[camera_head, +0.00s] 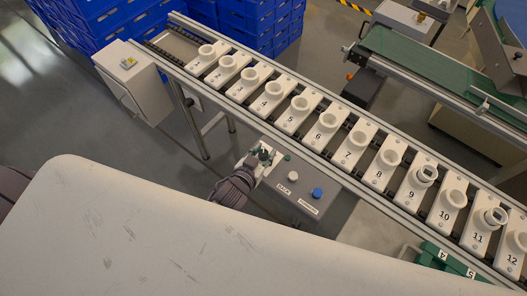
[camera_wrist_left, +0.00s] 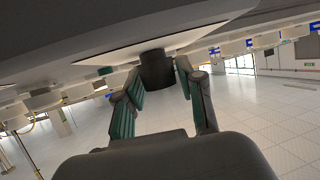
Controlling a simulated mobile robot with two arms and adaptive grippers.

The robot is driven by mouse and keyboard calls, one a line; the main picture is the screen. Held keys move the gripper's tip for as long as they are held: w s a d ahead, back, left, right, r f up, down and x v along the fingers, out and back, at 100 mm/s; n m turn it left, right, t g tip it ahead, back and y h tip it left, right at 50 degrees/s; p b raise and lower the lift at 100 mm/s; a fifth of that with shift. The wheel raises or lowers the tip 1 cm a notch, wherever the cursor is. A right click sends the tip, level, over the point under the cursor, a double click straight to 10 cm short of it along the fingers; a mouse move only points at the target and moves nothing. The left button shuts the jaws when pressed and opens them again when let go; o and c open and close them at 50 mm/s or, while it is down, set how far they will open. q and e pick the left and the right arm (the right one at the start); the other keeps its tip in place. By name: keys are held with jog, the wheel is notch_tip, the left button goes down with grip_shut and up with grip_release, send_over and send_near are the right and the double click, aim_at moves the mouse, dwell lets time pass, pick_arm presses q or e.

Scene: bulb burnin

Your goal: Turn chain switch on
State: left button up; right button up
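A grey control box (camera_head: 330,212) stands below the chain conveyor in the head view. It carries a white button (camera_head: 293,175) labelled BACK and a blue button (camera_head: 317,192) whose label is hard to read. My left gripper (camera_head: 258,158) is at the box's left end, over the place of a dark knob. In the left wrist view a black round knob (camera_wrist_left: 157,72) sits between the green-padded fingertips, apparently the chain switch. The fingers stand apart on either side of it. I cannot tell whether they touch it or which way the knob points. My right gripper is not in view.
The conveyor carries a row of numbered white holders with round sockets, such as holder 7 (camera_head: 350,150). Holders 9 and 11 have something in their sockets. A grey-white cabinet (camera_head: 135,85) is at left, green bins (camera_head: 432,254) at lower right. A large pale surface (camera_head: 150,235) fills the foreground.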

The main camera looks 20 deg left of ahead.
pick_arm(q)
grip_shut()
